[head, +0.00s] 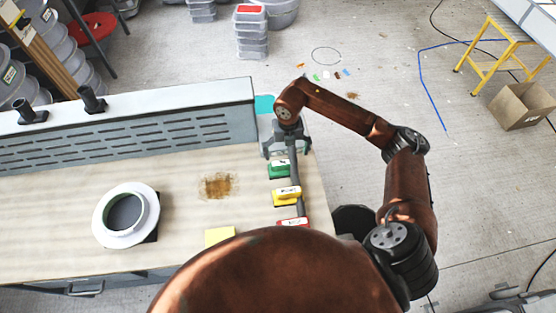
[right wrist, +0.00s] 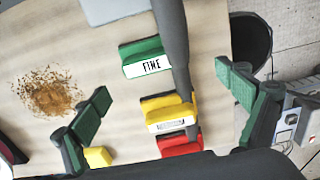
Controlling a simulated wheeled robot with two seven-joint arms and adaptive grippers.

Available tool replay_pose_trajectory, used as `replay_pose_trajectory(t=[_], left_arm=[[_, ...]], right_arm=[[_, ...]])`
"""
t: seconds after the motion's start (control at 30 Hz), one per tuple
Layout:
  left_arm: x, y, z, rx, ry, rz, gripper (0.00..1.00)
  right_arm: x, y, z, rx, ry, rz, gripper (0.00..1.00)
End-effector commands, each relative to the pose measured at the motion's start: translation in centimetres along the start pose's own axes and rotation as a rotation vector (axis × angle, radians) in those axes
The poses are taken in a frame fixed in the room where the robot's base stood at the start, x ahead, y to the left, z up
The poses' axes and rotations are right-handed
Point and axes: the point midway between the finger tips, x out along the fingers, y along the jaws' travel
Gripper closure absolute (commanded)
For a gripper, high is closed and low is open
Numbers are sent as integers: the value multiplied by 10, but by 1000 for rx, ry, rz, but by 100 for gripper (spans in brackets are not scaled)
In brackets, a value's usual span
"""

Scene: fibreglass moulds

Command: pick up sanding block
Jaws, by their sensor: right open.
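A green sanding block (head: 279,171) labelled FINE lies on the workbench near its right edge. It also shows in the right wrist view (right wrist: 143,59). A yellow block (head: 287,196) and a red block (head: 293,222) lie in a row nearer to me; their labels are too small to read. My right gripper (head: 287,148) is open and empty, at the far end of the row by the green block. In the right wrist view its fingers stand wide apart, with the green and yellow blocks between them in the picture. My left gripper is not in view.
A dark grey bar (head: 297,185) runs along the blocks' right ends. A slotted grey panel (head: 130,135) stands along the bench's back. A white ring-shaped mould (head: 103,218), a brown dust patch (head: 217,185) and a yellow pad (head: 219,236) are on the bench (head: 185,215).

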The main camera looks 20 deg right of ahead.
Motion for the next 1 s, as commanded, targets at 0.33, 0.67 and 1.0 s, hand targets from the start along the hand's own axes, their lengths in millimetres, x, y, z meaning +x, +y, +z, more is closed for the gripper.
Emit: replay_pose_trajectory(t=[0.33, 0.67, 1.0], left_arm=[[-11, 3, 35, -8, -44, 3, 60], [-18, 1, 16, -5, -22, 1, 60], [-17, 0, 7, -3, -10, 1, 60]], right_arm=[[36, 14, 3, -16, 5, 1, 7], [74, 16, 7, -14, 2, 0, 7], [75, 15, 7, -13, 1, 0, 16]])
